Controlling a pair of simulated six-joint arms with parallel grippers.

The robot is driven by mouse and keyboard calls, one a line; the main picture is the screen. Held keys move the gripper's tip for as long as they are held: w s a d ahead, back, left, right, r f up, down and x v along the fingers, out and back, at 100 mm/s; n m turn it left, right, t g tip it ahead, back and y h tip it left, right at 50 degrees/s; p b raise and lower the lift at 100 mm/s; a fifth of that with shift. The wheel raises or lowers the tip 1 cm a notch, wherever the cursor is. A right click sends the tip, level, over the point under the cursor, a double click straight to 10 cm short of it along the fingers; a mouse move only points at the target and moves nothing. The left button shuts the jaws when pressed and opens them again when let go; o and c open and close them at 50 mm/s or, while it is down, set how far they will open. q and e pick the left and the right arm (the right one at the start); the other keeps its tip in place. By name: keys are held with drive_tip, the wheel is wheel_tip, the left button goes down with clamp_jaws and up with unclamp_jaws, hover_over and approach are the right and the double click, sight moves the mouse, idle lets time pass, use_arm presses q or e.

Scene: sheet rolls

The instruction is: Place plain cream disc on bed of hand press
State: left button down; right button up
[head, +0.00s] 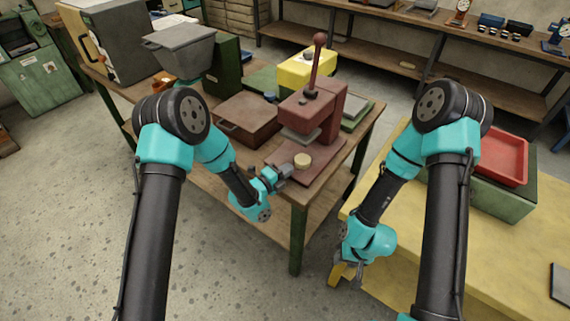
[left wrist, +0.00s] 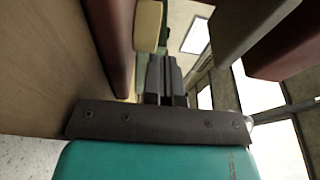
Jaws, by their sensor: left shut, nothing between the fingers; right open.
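The plain cream disc (head: 302,160) lies flat on the reddish-brown base plate, the bed of the hand press (head: 322,160), near its front. The press's upper block and lever (head: 317,65) stand above and behind it. My left gripper (head: 284,173) is shut and empty, just left of the disc at the plate's front edge. In the left wrist view its fingers (left wrist: 165,78) are together, pointing toward a cream shape (left wrist: 148,25) that looks like the disc, beside the reddish plate (left wrist: 116,40). My right gripper (head: 347,275) is open, low by the yellow table, away from the press.
A brown box (head: 248,118) stands left of the press and a yellow box (head: 307,68) behind it. A grey hopper machine (head: 180,45) is at the table's left. A red tray (head: 498,157) sits on a green box at the right. A yellow table (head: 480,250) fills the right side.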

use_arm(q)
drive_tip(key=v, duration=1)
drive_tip(key=shift+s, duration=0.15)
